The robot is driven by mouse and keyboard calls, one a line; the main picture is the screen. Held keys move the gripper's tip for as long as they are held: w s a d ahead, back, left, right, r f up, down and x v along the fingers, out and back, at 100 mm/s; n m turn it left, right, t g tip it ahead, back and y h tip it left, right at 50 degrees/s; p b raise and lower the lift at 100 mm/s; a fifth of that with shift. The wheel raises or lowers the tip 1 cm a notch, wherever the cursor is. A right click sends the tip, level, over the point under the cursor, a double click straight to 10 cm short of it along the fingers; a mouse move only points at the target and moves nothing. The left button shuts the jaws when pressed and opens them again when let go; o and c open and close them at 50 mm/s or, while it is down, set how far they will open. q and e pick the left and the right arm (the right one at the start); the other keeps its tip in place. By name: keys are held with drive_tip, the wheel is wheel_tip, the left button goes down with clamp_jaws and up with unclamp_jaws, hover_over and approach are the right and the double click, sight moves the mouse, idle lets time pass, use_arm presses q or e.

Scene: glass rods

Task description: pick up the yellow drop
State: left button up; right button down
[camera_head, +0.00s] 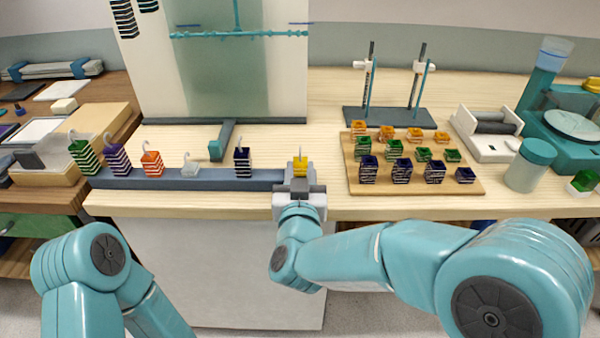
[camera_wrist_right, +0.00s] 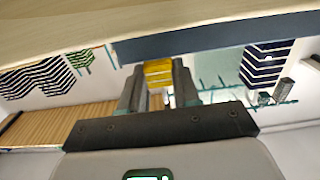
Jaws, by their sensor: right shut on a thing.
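The yellow drop (camera_head: 300,165) is a small yellow block with a pale hook on top, at the right end of the dark blue-grey rail (camera_head: 190,180). My right gripper (camera_head: 299,178) is shut on it. In the right wrist view the drop (camera_wrist_right: 158,73) shows with faint stripes between the two grey fingers of the gripper (camera_wrist_right: 158,90). Whether the drop still touches the rail cannot be told. My left arm shows at the lower left of the head view, but its gripper is not in view.
Several striped hooked drops, among them a red-orange one (camera_head: 152,163) and a dark blue one (camera_head: 242,162), stand along the rail. A wooden board (camera_head: 470,186) with small coloured blocks lies to the right. A tall greenish glass panel (camera_head: 225,70) stands behind.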

use_arm(q)
wheel_tip(320, 180, up, 5)
drive_tip(key=p, duration=0.5)
drive_tip(key=shift+r, duration=0.15)
use_arm(e)
wheel_tip(320, 180, up, 19)
drive_tip(key=shift+r, duration=0.2)
